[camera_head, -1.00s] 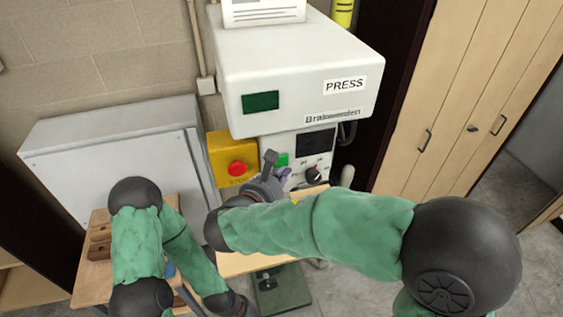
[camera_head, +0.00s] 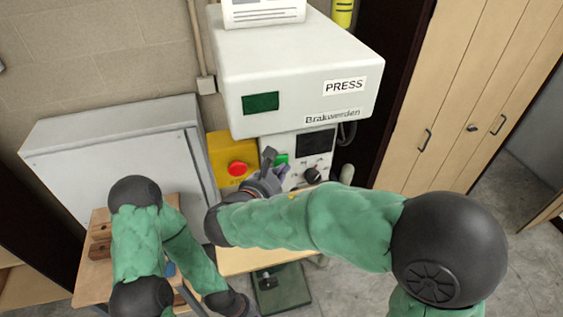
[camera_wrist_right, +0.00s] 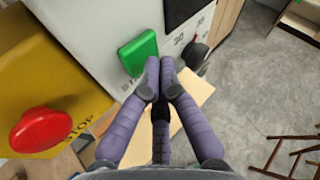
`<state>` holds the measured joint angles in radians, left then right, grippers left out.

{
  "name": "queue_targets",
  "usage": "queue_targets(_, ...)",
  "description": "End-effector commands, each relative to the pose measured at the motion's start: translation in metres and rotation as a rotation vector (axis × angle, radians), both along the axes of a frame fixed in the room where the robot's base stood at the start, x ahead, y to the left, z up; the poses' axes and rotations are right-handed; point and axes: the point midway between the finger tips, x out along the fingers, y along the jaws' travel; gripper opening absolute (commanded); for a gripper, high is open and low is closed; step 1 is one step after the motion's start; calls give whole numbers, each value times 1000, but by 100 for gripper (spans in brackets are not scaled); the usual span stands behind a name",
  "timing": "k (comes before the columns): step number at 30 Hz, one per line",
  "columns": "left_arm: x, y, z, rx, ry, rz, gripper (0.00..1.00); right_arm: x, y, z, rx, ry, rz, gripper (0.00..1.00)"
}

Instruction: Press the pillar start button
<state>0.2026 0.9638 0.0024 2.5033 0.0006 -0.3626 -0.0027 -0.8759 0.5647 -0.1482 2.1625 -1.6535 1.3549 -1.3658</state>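The green start button (camera_head: 282,159) is on the front of the white press pillar, partly hidden behind my right gripper (camera_head: 268,155) in the head view. In the right wrist view it is a raised green block (camera_wrist_right: 139,52). My right gripper (camera_wrist_right: 160,66) has its purple-grey fingers together with nothing between them. Its fingertips are at the lower right corner of the button in that view. I cannot tell whether they touch it.
A red stop button (camera_head: 238,169) sits on a yellow box (camera_head: 218,147) left of the green button. A black knob (camera_wrist_right: 194,56) is on the panel to its right. The white press head (camera_head: 300,70) overhangs above. A wooden table (camera_head: 240,262) lies below.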

Motion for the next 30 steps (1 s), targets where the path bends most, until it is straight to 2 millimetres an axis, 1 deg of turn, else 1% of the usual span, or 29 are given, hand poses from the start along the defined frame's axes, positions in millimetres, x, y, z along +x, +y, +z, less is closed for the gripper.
queue_targets(30, 0, 0, 3, 0, 0, 0, 0, 8, 3, 0, 1, -1, 0, 0)
